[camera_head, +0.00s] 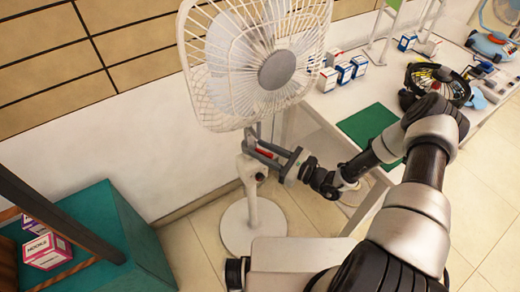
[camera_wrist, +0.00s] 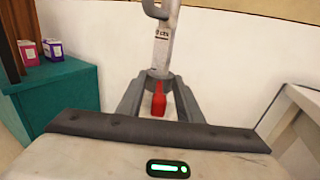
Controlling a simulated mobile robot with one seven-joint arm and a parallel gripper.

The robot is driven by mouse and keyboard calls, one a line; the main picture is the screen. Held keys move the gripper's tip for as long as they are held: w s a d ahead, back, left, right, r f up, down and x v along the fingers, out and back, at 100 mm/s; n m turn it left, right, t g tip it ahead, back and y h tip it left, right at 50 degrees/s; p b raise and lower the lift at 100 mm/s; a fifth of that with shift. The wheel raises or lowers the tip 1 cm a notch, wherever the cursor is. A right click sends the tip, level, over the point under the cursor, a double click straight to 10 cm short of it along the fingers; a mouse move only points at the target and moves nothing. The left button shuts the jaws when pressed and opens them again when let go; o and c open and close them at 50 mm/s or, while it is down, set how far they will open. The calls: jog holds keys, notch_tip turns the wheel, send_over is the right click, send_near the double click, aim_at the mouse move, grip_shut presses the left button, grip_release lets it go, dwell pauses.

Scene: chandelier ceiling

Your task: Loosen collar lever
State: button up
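A white pedestal fan (camera_head: 250,65) stands upright on a round base (camera_head: 240,232) by the wall. The red collar lever (camera_wrist: 158,101) sticks out from the grey collar (camera_wrist: 158,78) on the fan's pole (camera_wrist: 163,48) in the wrist view. The red lever also shows small in the head view (camera_head: 263,153). My gripper (camera_head: 255,149) reaches the pole from the right. Its two grey fingers are apart, one on each side of the lever, with visible gaps in the wrist view (camera_wrist: 160,86). The fingertips are close to the collar; whether they touch it is unclear.
A teal cabinet (camera_head: 145,250) with small boxes (camera_head: 47,251) stands at the left. The wall is close behind the fan.

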jog(key=shift+w+a, duration=0.25)
jog(key=shift+a, duration=0.1)
jog(key=shift+c, duration=0.2)
grip_shut()
